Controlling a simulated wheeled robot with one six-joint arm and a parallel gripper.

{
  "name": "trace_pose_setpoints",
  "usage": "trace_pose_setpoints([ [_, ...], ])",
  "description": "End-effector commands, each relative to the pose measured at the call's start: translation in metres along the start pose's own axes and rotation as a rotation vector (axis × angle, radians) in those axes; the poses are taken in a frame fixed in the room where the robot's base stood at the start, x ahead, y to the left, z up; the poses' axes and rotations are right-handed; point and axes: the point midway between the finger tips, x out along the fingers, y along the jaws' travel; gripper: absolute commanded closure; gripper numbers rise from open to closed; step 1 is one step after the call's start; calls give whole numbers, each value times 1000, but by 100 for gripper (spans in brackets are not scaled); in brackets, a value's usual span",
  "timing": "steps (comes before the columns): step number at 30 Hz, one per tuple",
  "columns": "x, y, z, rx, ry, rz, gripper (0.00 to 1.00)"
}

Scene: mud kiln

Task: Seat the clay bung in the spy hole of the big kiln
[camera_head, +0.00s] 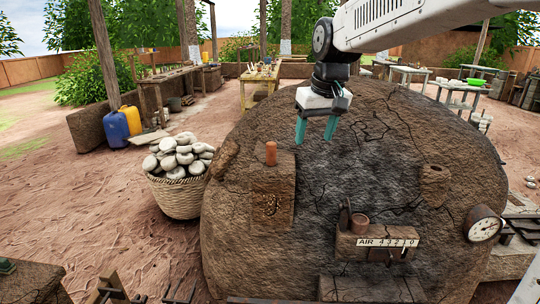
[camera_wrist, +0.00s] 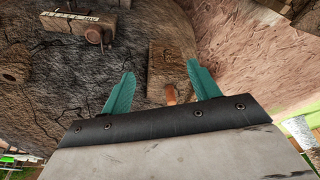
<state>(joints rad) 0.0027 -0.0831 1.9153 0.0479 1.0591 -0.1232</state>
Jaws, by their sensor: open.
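The clay bung (camera_head: 271,153), a small orange-brown cylinder, stands upright on top of a block (camera_head: 284,188) on the left front of the big kiln (camera_head: 365,135). In the wrist view the bung (camera_wrist: 170,94) shows between the finger bases, partly hidden by my gripper's body. My gripper (camera_head: 314,141) is open and empty, with teal fingers pointing down, to the right of the bung in the head view. The block's face has a dark pitted spot. I cannot tell which is the spy hole.
A panel marked AIR (camera_head: 388,243) with a brown cup-like piece (camera_head: 360,223) juts from the kiln front. A round gauge (camera_head: 483,225) is at right. A basket of stones (camera_head: 178,196) stands left of the kiln. Open ground lies farther left.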

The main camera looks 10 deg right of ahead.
Motion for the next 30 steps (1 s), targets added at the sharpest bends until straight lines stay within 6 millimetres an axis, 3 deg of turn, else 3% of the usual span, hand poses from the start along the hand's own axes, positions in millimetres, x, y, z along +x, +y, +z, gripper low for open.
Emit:
trace_pose_setpoints([
  [1, 12, 2, -29, -9, 5, -3, 39],
  [3, 28, 5, -66, -22, 24, -6, 39],
  [9, 87, 12, -164, -57, 74, -13, 39],
  [15, 144, 19, -228, -84, 115, -15, 39],
  [21, 173, 21, -255, -95, 136, -16, 39],
  [30, 203, 20, -262, -97, 138, -16, 39],
])
